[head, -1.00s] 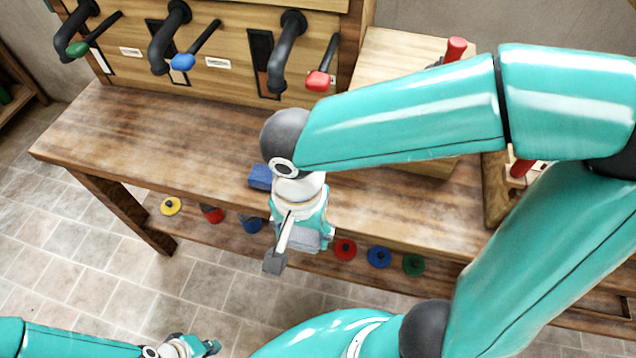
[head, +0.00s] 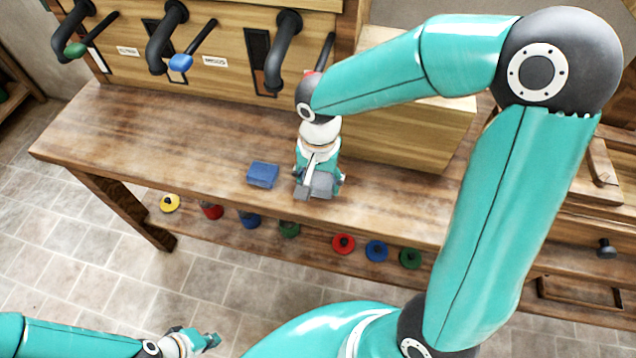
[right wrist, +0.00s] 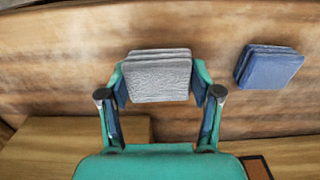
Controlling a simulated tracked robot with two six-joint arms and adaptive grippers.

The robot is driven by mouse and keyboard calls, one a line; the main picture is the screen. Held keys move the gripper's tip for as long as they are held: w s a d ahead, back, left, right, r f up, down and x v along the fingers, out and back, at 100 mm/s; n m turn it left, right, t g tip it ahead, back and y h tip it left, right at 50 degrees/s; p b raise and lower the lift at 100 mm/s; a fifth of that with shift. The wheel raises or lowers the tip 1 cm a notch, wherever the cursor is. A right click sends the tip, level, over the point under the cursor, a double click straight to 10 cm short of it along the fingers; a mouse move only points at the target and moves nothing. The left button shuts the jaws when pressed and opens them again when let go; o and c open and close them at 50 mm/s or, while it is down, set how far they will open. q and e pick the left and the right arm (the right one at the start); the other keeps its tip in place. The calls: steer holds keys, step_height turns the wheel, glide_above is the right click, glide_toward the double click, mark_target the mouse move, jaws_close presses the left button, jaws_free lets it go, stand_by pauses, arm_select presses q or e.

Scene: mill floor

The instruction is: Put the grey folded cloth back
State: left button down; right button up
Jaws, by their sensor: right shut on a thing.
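The grey folded cloth (head: 322,184) is between the fingers of my right gripper (head: 318,188), which is shut on it. In the right wrist view the cloth (right wrist: 158,77) shows as a folded stack between the two fingertips. The gripper is over the workbench top (head: 200,150), right of the blue folded cloth (head: 263,174). I cannot tell whether the grey cloth touches the wood. My left gripper (head: 208,341) is low at the bottom left, over the floor, away from the bench; its fingers are too small to read.
The blue cloth also shows in the right wrist view (right wrist: 268,67). A wooden box (head: 400,140) stands on the bench behind my right arm. Black pipes and coloured levers (head: 181,62) line the back panel. Coloured round knobbed pieces (head: 376,250) sit on the lower shelf. The bench's left part is clear.

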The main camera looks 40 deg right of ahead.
steer(key=shift+f, duration=0.75)
steer(key=shift+w+d+f, duration=0.1)
steer(key=shift+d+f, duration=0.05)
steer(key=shift+f, duration=0.2)
steer(key=o, duration=1)
steer(key=shift+r, duration=0.15)
